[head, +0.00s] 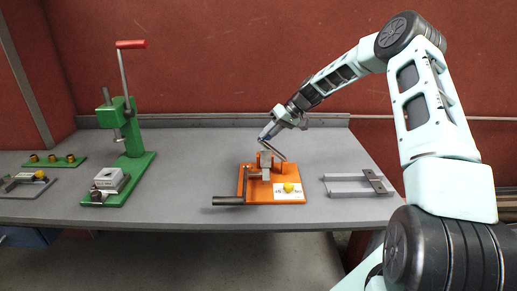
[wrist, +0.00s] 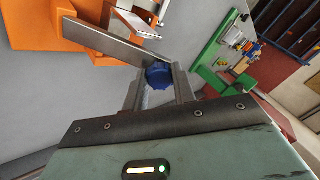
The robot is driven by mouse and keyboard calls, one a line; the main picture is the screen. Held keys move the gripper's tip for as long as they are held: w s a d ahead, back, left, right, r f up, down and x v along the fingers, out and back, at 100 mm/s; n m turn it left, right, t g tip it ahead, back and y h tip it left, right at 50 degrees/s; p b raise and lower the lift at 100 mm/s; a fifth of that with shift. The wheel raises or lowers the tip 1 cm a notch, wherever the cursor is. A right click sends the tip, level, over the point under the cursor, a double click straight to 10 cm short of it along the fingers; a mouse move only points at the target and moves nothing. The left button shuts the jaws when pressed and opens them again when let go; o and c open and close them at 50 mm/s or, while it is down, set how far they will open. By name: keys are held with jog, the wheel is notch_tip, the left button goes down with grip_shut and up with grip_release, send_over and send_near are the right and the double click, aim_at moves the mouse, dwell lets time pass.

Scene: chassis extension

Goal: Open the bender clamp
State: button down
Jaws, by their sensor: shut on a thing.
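The orange bender (head: 272,184) stands on the grey table, with a grey clamp block and a dark-handled lever (head: 229,201) at its front left. In the wrist view its orange body (wrist: 35,25) fills the upper left. A flat metal clamp bar (wrist: 105,41) runs from the bender to a blue knob (wrist: 158,74). My gripper (head: 268,134) is above the back of the bender, shut on the blue knob. In the wrist view the knob sits between my two fingers. In the head view the knob is small and partly hidden by my fingers.
A green press (head: 133,140) with a red-handled lever stands at the left. A metal frame (head: 352,184) lies right of the bender. A green strip (head: 55,160) with brass pieces is at the far left. Table space between press and bender is clear.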

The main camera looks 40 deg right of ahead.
jog(key=s+d+t+y+b, duration=0.6)
jog(key=d+y+b, duration=0.3)
jog(key=b, duration=0.4)
jog(key=shift+s+d+t+y, duration=0.3)
jog(key=shift+s+d, duration=0.15)
jog(key=shift+d, duration=0.15)
jog(key=shift+f, duration=0.1)
jog(key=c, duration=1.1)
grip_release()
jog(key=shift+c, duration=0.2)
jog(key=shift+d, duration=0.1)
jog(key=b+v, duration=0.2)
jog(key=v, duration=1.5)
jog(key=shift+b, duration=0.4)
